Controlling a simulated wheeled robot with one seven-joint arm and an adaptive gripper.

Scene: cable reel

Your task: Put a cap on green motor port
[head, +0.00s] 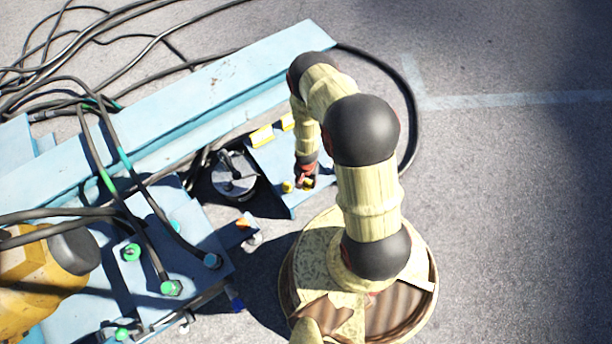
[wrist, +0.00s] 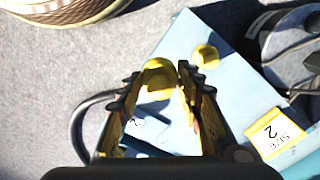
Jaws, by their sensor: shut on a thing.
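My gripper (head: 306,174) is at the light-blue plate (head: 272,157) beside my base. In the wrist view my gripper (wrist: 157,82) has its fingertips on both sides of a round yellow cap (wrist: 158,70) and is shut on it. The cap is at the plate's edge; I cannot tell whether it still touches the plate. A second yellow cap (wrist: 206,56) stands on the plate nearby; it also shows in the head view (head: 287,187). Green port fittings (head: 131,252) and (head: 171,288) sit on the blue machine at the lower left. I cannot tell which is the motor port.
A grey round canister (head: 234,176) is left of the plate. A long blue beam (head: 170,115) and black hoses lie behind. A yellow motor (head: 40,275) is at far left. Open pavement lies right.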

